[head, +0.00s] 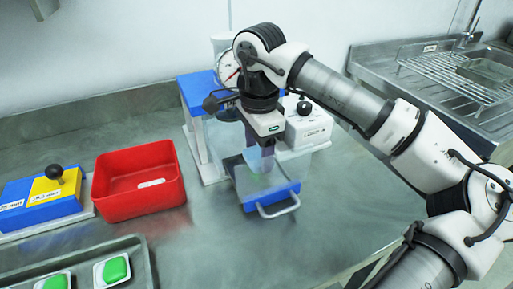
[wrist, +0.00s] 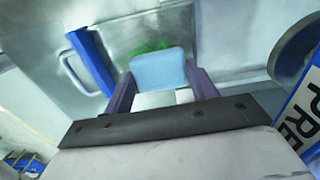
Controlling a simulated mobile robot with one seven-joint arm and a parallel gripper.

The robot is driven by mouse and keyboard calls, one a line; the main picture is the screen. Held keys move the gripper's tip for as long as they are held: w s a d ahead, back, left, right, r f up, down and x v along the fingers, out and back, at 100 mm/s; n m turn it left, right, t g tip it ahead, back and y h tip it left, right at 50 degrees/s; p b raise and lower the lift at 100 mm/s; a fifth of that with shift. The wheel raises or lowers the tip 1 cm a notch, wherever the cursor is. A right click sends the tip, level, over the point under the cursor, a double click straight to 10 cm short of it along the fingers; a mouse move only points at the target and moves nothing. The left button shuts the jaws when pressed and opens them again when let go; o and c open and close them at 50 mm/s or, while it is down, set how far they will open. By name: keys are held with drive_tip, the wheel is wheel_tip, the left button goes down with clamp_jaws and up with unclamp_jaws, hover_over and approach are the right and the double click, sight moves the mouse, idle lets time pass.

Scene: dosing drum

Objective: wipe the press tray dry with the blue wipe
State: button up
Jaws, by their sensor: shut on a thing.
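My gripper (head: 259,155) points down over the press tray (head: 281,193), shut on the light blue wipe (head: 255,163). The tray is pulled out in front of the press, with a blue front and a metal handle. In the wrist view the wipe (wrist: 158,68) sits between my two purple fingers. Beyond its top edge a green wet patch (wrist: 150,47) shows on the grey tray floor. The wipe hides part of the patch. I cannot tell whether the wipe touches the tray floor.
The press (head: 196,95) with a blue top stands behind the tray, beside a white box (head: 310,130) with a black knob. A red bin (head: 137,183) is left. A blue and yellow block (head: 45,193) and a tray with green pieces (head: 116,270) lie further left. A sink (head: 485,70) is right.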

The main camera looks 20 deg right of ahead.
sight(245, 157)
drive_tip(key=shift+w+a+f, duration=0.2)
drive_tip(key=shift+a+f, duration=0.15)
drive_tip(key=shift+a, duration=0.1)
drive_tip(key=shift+w+a+f, duration=0.2)
drive_tip(key=shift+w+f, duration=0.1)
drive_tip(key=shift+w, duration=0.05)
drive_tip(key=shift+d+b, duration=0.35)
drive_tip(key=shift+d, duration=0.2)
drive_tip(key=shift+s+a, duration=0.15)
drive_tip(key=shift+a, duration=1)
drive_tip(key=shift+d+f+b, duration=0.1)
drive_tip(key=shift+d+b, duration=0.3)
drive_tip(key=shift+d, duration=1.4)
drive_tip(key=shift+s+a+f+b, duration=0.15)
drive_tip(key=shift+a+b, duration=0.25)
drive_tip(key=shift+a, duration=1.6)
